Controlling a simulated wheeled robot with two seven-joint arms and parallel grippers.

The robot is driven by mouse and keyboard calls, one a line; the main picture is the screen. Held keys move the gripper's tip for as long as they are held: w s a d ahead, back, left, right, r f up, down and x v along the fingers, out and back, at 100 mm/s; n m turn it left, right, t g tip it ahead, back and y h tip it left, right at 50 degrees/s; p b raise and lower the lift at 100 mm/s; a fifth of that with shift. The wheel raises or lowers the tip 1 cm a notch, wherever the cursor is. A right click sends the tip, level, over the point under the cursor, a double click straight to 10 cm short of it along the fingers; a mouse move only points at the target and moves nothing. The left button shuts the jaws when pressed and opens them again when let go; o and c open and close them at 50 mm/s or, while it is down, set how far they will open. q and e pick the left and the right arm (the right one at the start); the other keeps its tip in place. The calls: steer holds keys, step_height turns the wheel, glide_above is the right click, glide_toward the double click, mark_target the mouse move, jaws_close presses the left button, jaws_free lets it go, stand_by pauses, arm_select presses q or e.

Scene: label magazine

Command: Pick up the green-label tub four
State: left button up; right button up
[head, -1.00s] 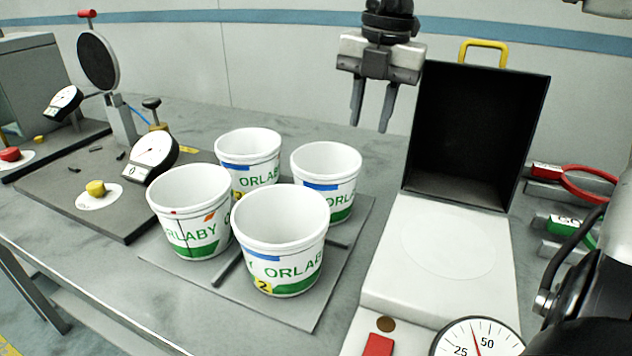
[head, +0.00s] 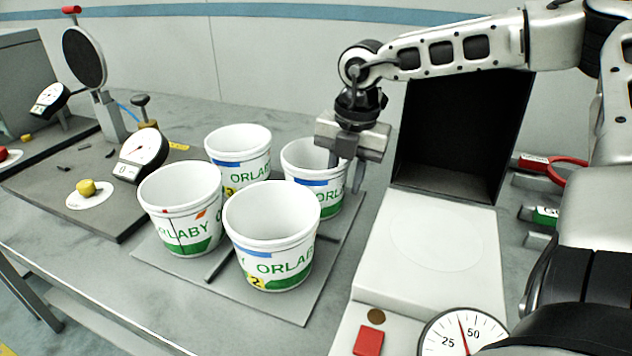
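Four white tubs with green ORLABY labels stand upright on a grey board (head: 300,308). The front tub (head: 268,240) shows a yellow 2, and the back tub (head: 240,155) a yellow tag that looks like 3. The left tub (head: 180,210) has orange and red marks and a dark vertical line on its label. The back-right tub (head: 312,180) has a blue strip; its number is hidden, so I cannot read which is four. My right gripper (head: 346,175) is open, pointing down at this tub's right rim, one finger at the rim and one outside. My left gripper is out of view.
A white-topped device with a dark upright box (head: 445,140) and dial (head: 462,335) stands right of the tubs. Red-handled pliers (head: 560,165) lie beyond it. At left are a dial gauge (head: 140,155) and a yellow button (head: 87,188). The table's front left is clear.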

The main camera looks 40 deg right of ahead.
steer(key=shift+c, duration=0.2)
jaws_close()
